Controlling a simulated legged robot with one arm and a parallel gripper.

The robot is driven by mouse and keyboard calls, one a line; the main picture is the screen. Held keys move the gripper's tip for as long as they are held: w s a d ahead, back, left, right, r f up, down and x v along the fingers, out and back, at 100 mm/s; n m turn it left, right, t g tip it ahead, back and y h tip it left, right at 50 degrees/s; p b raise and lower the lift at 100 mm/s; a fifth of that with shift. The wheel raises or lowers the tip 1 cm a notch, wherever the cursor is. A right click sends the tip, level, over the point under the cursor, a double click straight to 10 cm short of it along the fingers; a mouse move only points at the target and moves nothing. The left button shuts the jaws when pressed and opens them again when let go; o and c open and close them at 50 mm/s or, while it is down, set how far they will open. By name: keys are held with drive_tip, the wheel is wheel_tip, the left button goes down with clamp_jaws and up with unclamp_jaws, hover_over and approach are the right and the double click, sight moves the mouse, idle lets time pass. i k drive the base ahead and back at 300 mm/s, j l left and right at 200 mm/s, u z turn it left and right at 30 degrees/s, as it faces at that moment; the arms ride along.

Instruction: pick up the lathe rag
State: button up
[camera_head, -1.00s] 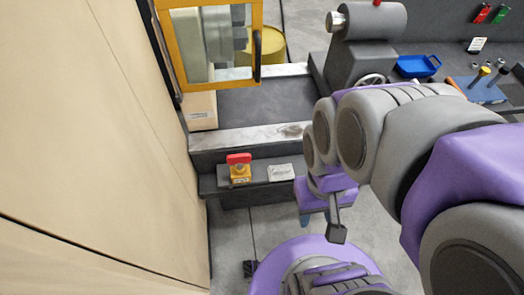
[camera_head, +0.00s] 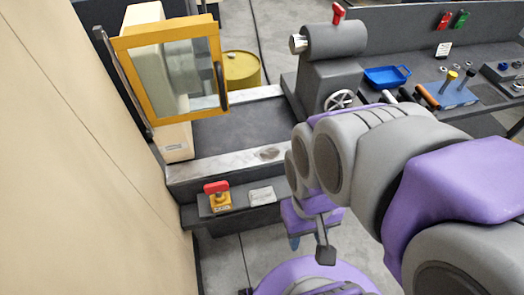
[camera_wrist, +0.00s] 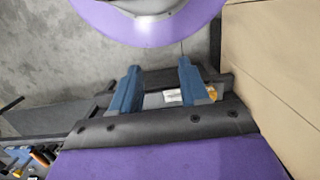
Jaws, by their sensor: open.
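The lathe rag appears to be the pale grey-white folded cloth (camera_head: 262,195) on the dark ledge (camera_head: 238,216) along the lathe's front, right of a red-topped yellow switch (camera_head: 217,197). My gripper (camera_wrist: 159,66) is open, with its two blue fingers apart and nothing held. In the wrist view a small pale patch, likely the rag (camera_wrist: 173,96), shows beyond the fingers, partly hidden by them. In the head view only a bit of a blue finger (camera_head: 294,242) shows below the purple wrist, to the right of the rag and apart from it.
A beige panel (camera_head: 90,170) closes off the left side. The lathe's yellow-framed door (camera_head: 170,28) stands above the bed. A blue tray (camera_head: 387,76) and tools lie at the right, with a yellow barrel (camera_head: 241,70) behind. Grey floor (camera_head: 222,256) is open below the ledge.

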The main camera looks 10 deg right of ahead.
sight(266, 195)
drive_tip(key=j+z, duration=0.25)
drive_tip(key=z, duration=0.15)
drive_tip(key=j+z, duration=0.35)
drive_tip(key=k+j+z, duration=0.1)
drive_tip(key=z, duration=0.3)
drive_tip(key=j, duration=0.1)
